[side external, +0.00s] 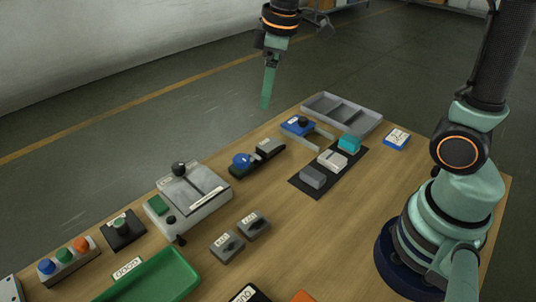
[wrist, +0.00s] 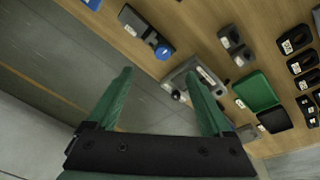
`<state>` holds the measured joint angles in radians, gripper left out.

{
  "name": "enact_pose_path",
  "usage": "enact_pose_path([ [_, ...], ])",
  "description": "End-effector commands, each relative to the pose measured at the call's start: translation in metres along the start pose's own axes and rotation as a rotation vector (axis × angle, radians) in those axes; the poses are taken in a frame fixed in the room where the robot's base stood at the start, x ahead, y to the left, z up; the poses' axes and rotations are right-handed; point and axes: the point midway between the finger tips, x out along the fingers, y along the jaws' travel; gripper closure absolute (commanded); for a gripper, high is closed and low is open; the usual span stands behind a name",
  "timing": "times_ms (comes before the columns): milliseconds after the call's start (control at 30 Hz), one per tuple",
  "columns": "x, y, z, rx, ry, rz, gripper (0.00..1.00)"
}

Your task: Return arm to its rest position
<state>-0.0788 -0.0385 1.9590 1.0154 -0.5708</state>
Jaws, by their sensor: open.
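My gripper (side external: 268,88) hangs high over the far edge of the wooden table (side external: 330,215) in the side external view, fingers pointing down. In the wrist view my gripper (wrist: 162,92) shows two green fingers spread apart with nothing between them. It touches nothing that I can see. My arm's base stands on the right end of the table in the side external view.
Below are a grey device with a black knob (side external: 192,197), a blue-knobbed unit (side external: 243,161), a compartment tray (side external: 345,113), a black mat with several blocks (side external: 298,184) and a green tray (side external: 150,278).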

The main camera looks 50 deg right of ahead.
Motion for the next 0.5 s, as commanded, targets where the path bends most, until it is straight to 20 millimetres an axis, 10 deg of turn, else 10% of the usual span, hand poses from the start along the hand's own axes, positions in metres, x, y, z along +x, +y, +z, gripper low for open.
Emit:
enact_pose_path([
  [500, -0.041, -0.030, 0.086, 0.560, 0.236, 0.103, 0.16],
])
